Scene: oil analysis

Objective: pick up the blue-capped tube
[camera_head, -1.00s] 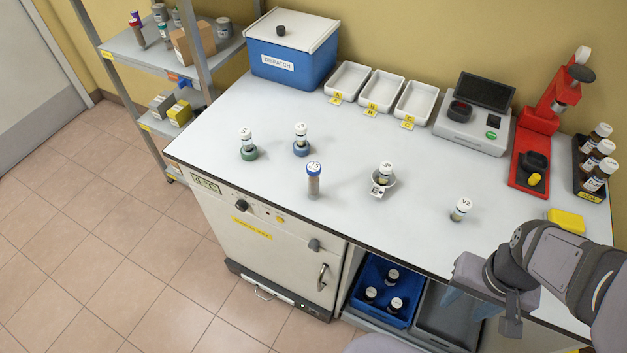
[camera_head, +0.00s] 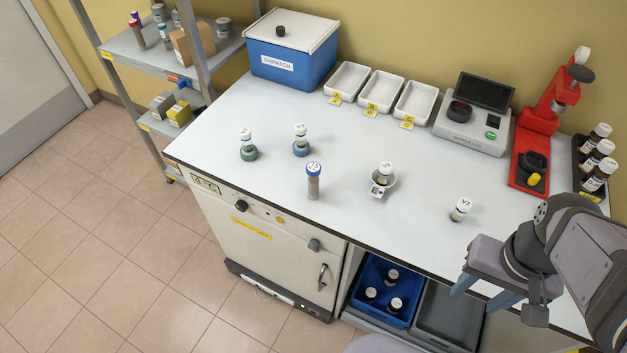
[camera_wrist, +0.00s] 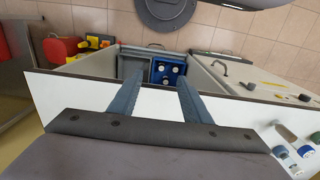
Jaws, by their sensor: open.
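The blue-capped tube (camera_head: 313,181) stands upright on the white worktop near its front edge, left of the middle in the head view. Its cap is blue with a pale marked top and its body is greyish brown. My gripper (camera_head: 482,298) is at the right front of the worktop, well to the right of the tube, and empty. Its two blue-grey fingers stand apart in the wrist view (camera_wrist: 155,88). In the wrist view a few vials and a blue cap show at the lower right edge; I cannot tell surely which is the tube.
Trays (camera_head: 381,89), a scale (camera_head: 472,122) and a red press (camera_head: 535,140) line the back.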

